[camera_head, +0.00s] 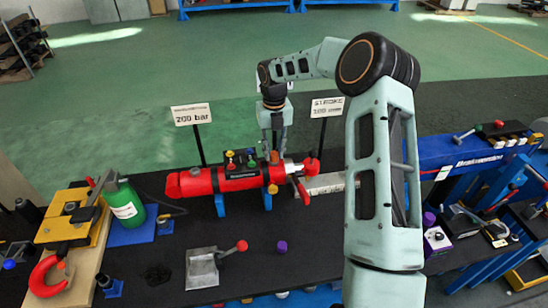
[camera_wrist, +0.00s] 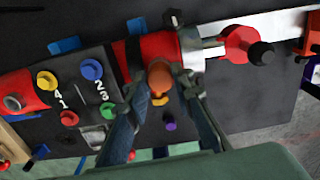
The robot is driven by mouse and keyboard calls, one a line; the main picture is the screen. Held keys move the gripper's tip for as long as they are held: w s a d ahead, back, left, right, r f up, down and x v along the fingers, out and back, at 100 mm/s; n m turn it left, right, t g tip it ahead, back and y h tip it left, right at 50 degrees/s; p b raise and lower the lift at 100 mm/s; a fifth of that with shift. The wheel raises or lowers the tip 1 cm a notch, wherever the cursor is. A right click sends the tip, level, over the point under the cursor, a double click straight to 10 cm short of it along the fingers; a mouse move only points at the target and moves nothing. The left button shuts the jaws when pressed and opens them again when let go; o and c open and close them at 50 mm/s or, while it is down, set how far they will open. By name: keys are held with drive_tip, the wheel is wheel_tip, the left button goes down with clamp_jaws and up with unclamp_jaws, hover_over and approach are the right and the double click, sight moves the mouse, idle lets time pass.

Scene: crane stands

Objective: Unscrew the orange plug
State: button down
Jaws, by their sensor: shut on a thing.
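The orange plug (camera_wrist: 159,73) sits on the right part of the red cylinder, between the two fingertips of my gripper (camera_wrist: 162,88) in the wrist view. My gripper is shut on the plug from above. In the head view my gripper (camera_head: 272,147) reaches down onto the red cylinder (camera_head: 205,182), and the plug (camera_head: 273,158) is a small orange patch at the fingertips. The plug's lower part and its thread are hidden. Yellow, blue, red and green knobs stand beside it on a dark block (camera_wrist: 88,88), marked with numbers.
A "200 bar" sign (camera_head: 191,115) and a second sign (camera_head: 327,107) stand behind the cylinder. A red handle (camera_head: 301,187) is at its right end. A green bottle (camera_head: 125,204) stands left. A metal plate with a red-knobbed lever (camera_head: 203,268) lies in front.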

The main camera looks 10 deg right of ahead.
drive_tip(key=shift+w+r, duration=0.15)
drive_tip(key=c, duration=1.6)
unclamp_jaws()
drive_tip(key=shift+c, duration=0.7)
